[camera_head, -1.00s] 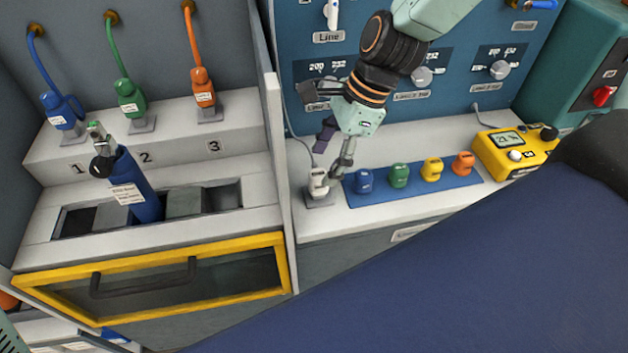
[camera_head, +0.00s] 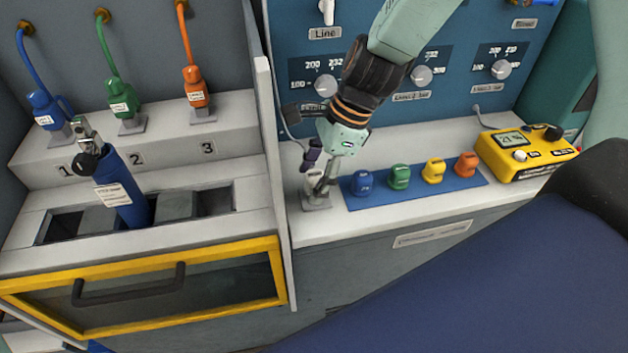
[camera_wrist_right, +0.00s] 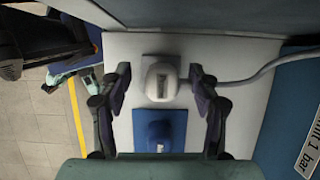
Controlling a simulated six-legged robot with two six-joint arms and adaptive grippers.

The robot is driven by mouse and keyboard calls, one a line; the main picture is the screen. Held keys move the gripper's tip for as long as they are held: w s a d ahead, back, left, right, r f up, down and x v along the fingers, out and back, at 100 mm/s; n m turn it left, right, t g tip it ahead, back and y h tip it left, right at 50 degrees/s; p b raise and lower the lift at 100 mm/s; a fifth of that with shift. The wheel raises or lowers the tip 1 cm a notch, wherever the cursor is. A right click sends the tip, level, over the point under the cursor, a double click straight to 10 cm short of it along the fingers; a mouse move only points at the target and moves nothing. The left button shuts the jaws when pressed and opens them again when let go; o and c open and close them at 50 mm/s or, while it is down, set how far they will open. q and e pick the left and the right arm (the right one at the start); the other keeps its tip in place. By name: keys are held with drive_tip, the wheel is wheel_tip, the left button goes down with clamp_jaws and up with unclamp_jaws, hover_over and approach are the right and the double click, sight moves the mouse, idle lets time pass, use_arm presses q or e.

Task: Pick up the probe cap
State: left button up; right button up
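The white probe cap (camera_head: 314,183) sits on a small grey base at the left end of the white bench, with a grey cable beside it. In the right wrist view the white cap (camera_wrist_right: 162,80) lies centred between two dark fingers, with gaps on both sides. My right gripper (camera_head: 319,172) is open around the cap and points down at it; its fingers partly hide the cap in the head view. Contact is not visible. My left gripper is not in view.
Blue (camera_head: 362,184), green (camera_head: 399,177), yellow (camera_head: 433,171) and orange (camera_head: 466,165) caps stand on a blue mat (camera_head: 385,199) just right. A yellow meter (camera_head: 525,154) is farther right. A white partition (camera_head: 273,160) stands close on the left, and a knob panel behind.

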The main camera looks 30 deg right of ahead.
sight(315, 173)
drive_tip(key=shift+w+d+f, duration=0.15)
drive_tip(key=shift+d, duration=0.05)
drive_tip(key=c, duration=0.4)
drive_tip(key=shift+a, duration=0.15)
drive_tip(key=c, duration=0.6)
drive_tip(key=shift+c, duration=0.6)
wheel_tip(315, 173, up, 10)
drive_tip(key=p, duration=0.4)
drive_tip(key=shift+p, duration=0.4)
